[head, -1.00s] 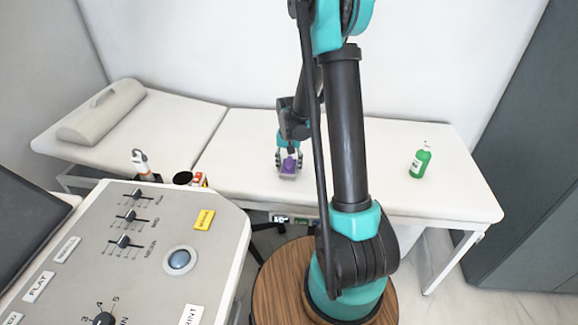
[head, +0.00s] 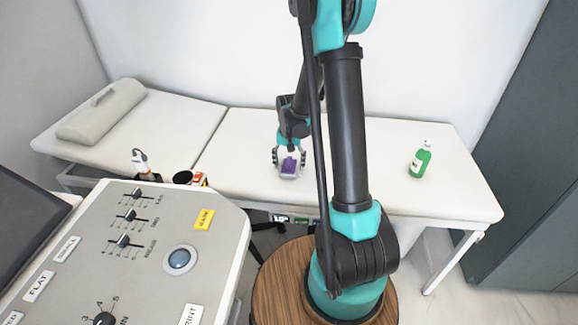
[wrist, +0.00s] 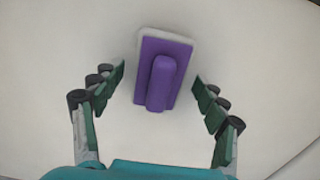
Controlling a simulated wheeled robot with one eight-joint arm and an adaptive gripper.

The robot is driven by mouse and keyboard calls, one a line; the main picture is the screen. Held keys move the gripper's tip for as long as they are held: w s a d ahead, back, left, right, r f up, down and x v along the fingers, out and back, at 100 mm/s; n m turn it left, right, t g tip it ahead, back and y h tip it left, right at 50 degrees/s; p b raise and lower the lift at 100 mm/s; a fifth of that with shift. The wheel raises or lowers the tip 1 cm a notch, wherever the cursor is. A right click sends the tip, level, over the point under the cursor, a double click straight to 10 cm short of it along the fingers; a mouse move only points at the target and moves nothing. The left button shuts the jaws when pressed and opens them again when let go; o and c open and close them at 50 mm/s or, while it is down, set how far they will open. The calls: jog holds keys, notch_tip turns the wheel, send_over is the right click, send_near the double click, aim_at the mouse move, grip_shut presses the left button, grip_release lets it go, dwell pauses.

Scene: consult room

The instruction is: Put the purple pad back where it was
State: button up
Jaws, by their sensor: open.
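The purple pad (head: 289,165) lies on the white couch top, just beyond my gripper in the head view. In the wrist view the purple pad (wrist: 162,75) shows a pale base edge and a raised purple grip, and lies flat between and slightly ahead of the fingertips. My gripper (head: 289,158) is open, and the wrist view shows both fingers (wrist: 160,82) spread wide on either side of the pad, with clear gaps and no contact seen.
The white couch (head: 400,190) has a grey bolster (head: 102,110) at its left end. A green bottle (head: 420,160) stands at right. The console (head: 130,250) fills the lower left, with a white probe (head: 140,162) behind it. The couch between pad and bottle is partly behind my arm.

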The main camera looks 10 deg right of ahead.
aim_at(289, 161)
notch_tip(289, 161, up, 11)
jog(key=shift+f, duration=0.2)
jog(key=shift+s+r, duration=0.25)
jog(key=shift+r, duration=0.2)
jog(key=s+d+f+n+t, duration=0.1)
jog(key=s+d+t, duration=0.1)
jog(key=s, duration=0.8)
jog(key=s+d+f+n+t, duration=0.1)
jog(key=s+d+n+t, duration=0.1)
jog(key=s, duration=0.9)
jog(key=shift+s+f+n, duration=0.25)
jog(key=shift+s+n, duration=0.05)
